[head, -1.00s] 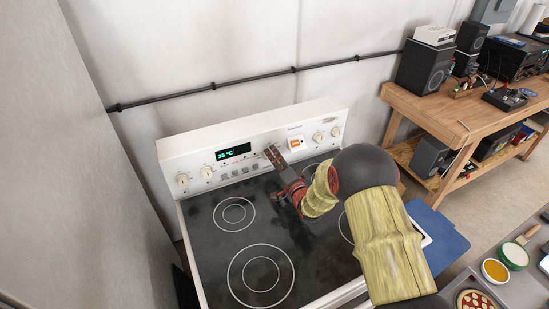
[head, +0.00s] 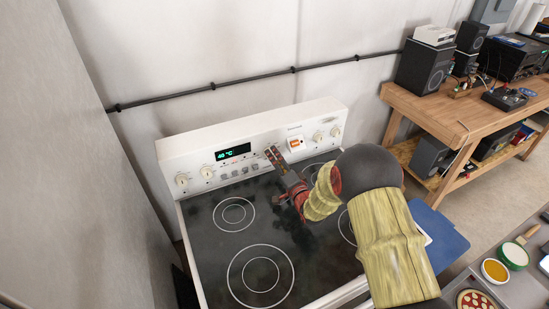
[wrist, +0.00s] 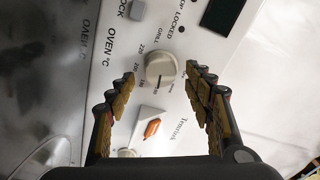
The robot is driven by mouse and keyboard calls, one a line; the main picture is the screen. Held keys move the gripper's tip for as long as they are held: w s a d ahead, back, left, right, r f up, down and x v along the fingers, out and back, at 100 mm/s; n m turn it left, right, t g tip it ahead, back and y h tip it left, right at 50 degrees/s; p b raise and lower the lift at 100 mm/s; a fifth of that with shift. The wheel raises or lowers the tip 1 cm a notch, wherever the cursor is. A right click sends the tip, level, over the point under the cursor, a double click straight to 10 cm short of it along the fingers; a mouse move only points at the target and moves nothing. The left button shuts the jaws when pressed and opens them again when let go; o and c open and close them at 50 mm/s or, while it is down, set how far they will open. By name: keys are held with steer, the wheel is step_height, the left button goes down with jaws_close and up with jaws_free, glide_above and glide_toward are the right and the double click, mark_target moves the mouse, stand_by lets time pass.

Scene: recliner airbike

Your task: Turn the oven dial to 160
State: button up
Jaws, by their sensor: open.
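The oven dial (wrist: 161,66) is a cream knob on the white panel, with "OVEN °C" and temperature numbers printed around it. In the wrist view my gripper (wrist: 160,76) is open, with one finger on each side of the dial and visible gaps between. The dial's exact setting is too small to read surely. In the head view my gripper (head: 271,153) is at the control panel and hides the dial. The stove's green display (head: 233,152) appears to read 40 °C.
An orange switch (head: 295,143) sits just right of my gripper on the panel (head: 250,128). Other knobs (head: 182,180) are at both panel ends. The black cooktop (head: 220,250) below is clear. A wooden bench (head: 455,125) with speakers stands at the right.

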steer(key=v, duration=1)
steer(key=shift+s+d, duration=0.1)
steer(key=shift+s, duration=0.15)
steer(key=s+d+r+n+g+h, duration=0.25)
steer(key=s+d+r, duration=0.2)
steer(key=r, duration=0.25)
steer(key=s+d+r+n+g+h, duration=0.25)
steer(key=d+r+h, duration=0.2)
steer(key=r, duration=0.35)
steer(key=s+d+r+n+g, duration=0.1)
steer(key=s+n+g, duration=0.1)
steer(key=s, duration=1.3)
steer(key=s+r+n+g, duration=0.1)
steer(key=s+g, duration=0.3)
steer(key=s, duration=1.2)
steer(key=shift+d+r+n, duration=0.4)
steer(key=shift+r, duration=0.4)
